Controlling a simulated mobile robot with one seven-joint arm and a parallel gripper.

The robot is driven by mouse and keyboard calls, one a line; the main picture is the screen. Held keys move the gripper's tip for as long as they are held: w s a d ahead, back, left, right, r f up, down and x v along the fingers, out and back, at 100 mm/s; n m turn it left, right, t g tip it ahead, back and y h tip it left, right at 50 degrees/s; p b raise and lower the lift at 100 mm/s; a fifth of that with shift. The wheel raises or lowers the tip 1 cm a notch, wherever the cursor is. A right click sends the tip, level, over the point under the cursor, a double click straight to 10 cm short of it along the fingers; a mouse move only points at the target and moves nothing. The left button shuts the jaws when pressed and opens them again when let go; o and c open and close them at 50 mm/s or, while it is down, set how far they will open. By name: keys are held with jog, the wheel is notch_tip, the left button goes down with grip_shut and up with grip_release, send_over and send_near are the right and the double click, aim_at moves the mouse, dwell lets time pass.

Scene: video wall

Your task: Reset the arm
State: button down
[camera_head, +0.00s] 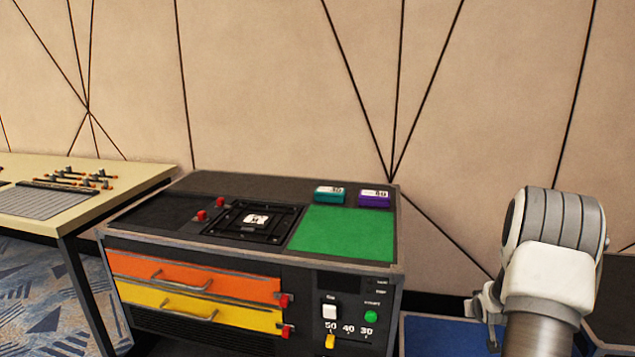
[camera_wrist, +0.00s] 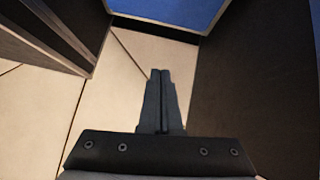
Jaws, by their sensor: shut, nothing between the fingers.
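My gripper (camera_wrist: 160,72) is shut and empty in the wrist view, its two dark fingers side by side. It points at pale wall panels with dark seams. A blue surface (camera_wrist: 170,12) lies beyond the fingertips at the top. In the head view my arm stands at the right, bent, to the right of the black console. The fingers are mostly hidden behind the arm there.
The black console (camera_head: 340,267) has an orange drawer (camera_head: 235,283), a yellow drawer (camera_head: 225,311), a green pad (camera_head: 345,232), and teal (camera_head: 329,194) and purple (camera_head: 374,199) boxes on top. A cream table (camera_head: 130,184) stands left. A blue panel (camera_head: 440,335) lies right of the console.

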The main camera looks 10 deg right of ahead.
jog(key=s+a+r+n+g+y, duration=0.1)
jog(key=s+a+r, duration=0.1)
jog(key=a+r, duration=0.9)
jog(key=s+a+r+n+y, duration=0.1)
jog(key=s+a+r, duration=0.1)
jog(key=a+r, duration=0.9)
jog(key=s+a+r+n+g+y+p, duration=0.1)
jog(key=s+a+r+y, duration=0.1)
jog(key=s+a, duration=0.85)
jog(key=s+a+r+n+y, duration=0.1)
jog(key=s+a+r, duration=0.2)
jog(key=s+a, duration=0.75)
notch_tip(320, 180, up, 25)
jog(key=p, duration=2.5)
jog(key=shift+s+d+p, duration=0.25)
jog(key=shift+d+p, duration=0.05)
jog(key=shift+d, duration=0.05)
